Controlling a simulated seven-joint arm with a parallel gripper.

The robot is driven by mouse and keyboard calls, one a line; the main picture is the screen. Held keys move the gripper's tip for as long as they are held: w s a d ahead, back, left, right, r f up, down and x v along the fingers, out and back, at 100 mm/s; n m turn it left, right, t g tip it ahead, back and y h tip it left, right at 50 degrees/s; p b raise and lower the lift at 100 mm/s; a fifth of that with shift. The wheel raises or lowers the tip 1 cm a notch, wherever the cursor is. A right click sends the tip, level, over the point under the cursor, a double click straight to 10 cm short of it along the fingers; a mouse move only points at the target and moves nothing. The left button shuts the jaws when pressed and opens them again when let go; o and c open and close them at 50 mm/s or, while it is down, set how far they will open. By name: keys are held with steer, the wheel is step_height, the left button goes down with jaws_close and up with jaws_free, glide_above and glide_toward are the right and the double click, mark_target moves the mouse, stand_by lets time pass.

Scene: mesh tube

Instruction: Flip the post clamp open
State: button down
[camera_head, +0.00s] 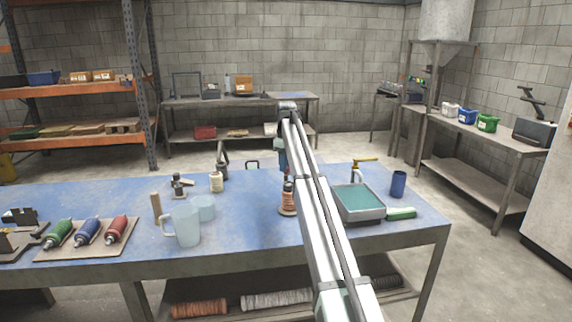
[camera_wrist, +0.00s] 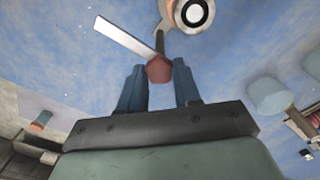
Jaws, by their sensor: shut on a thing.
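In the wrist view, my gripper (camera_wrist: 159,75) has its two blue fingers closed around a reddish-brown, faceted tip (camera_wrist: 159,69). A dark rod runs from this tip to an orange-rimmed round part with a white ring and dark centre (camera_wrist: 194,13). A flat pale metal strip (camera_wrist: 125,40) slants off to the left beside the rod. This looks like the post clamp and its lever; its lower parts are hidden. In the head view, my arm covers much of the area, and a copper-coloured wound post (camera_head: 288,197) on a round base stands just below my gripper (camera_head: 283,160).
A teal-topped tray (camera_head: 357,199) and a blue cup (camera_head: 398,184) stand right of my arm. A clear mug (camera_head: 184,226), a pale jar (camera_head: 203,207) and a spool (camera_head: 216,182) stand left. The blue tabletop (camera_head: 255,232) between mug and post is clear.

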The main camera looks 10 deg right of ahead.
steer(key=c, duration=0.8)
jaws_free()
steer(key=shift+r, duration=0.1)
step_height(320, 180, up, 14)
steer(key=shift+f, duration=0.2)
